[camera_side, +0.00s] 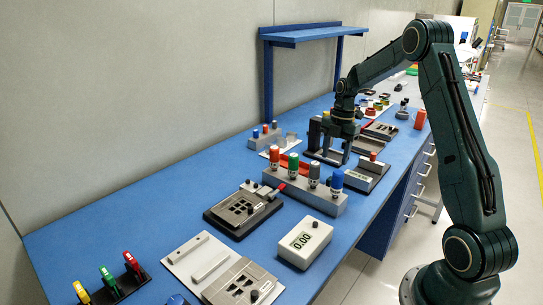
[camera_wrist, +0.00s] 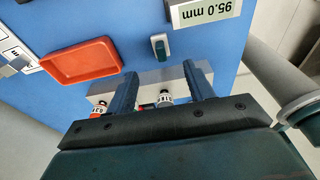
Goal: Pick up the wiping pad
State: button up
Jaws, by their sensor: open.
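My gripper (camera_side: 336,155) is above the blue bench in the side view, pointing down with its fingers apart. In the wrist view the two dark fingers (camera_wrist: 160,70) are open with nothing gripped between them. A small teal and white piece (camera_wrist: 160,46) lies on the blue surface just beyond the fingertips, roughly centred between them. It looks like the wiping pad, but I cannot be certain. It is apart from both fingers. In the side view I cannot make this piece out near the gripper.
A grey block with capped bottles (camera_side: 305,186) stands in front of my gripper; a grey block (camera_wrist: 150,80) also shows behind the fingers. An orange tray (camera_wrist: 82,63) lies to the left, and a grey device labelled 95.0 mm (camera_wrist: 203,12) to the upper right. A meter (camera_side: 303,242) stands nearer.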

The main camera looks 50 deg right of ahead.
aim_at(330, 178)
jog(key=shift+a+f, duration=0.15)
jog(key=shift+f, duration=0.9)
jog(key=shift+a+f, duration=0.15)
jog(key=shift+f, duration=0.9)
jog(key=shift+s+a+f, duration=0.1)
jog(key=shift+a+f, duration=0.1)
jog(key=shift+f, duration=0.65)
jog(key=shift+w+a+f, duration=0.1)
jog(key=shift+a+f, duration=0.1)
jog(key=shift+f, duration=0.6)
jog(key=shift+s+a+f, duration=0.1)
jog(key=shift+a+f, duration=0.1)
jog(key=shift+f, duration=0.65)
jog(key=c, duration=1)
jog(key=shift+c, duration=0.2)
jog(key=shift+r, duration=0.15)
notch_tip(330, 178, up, 20)
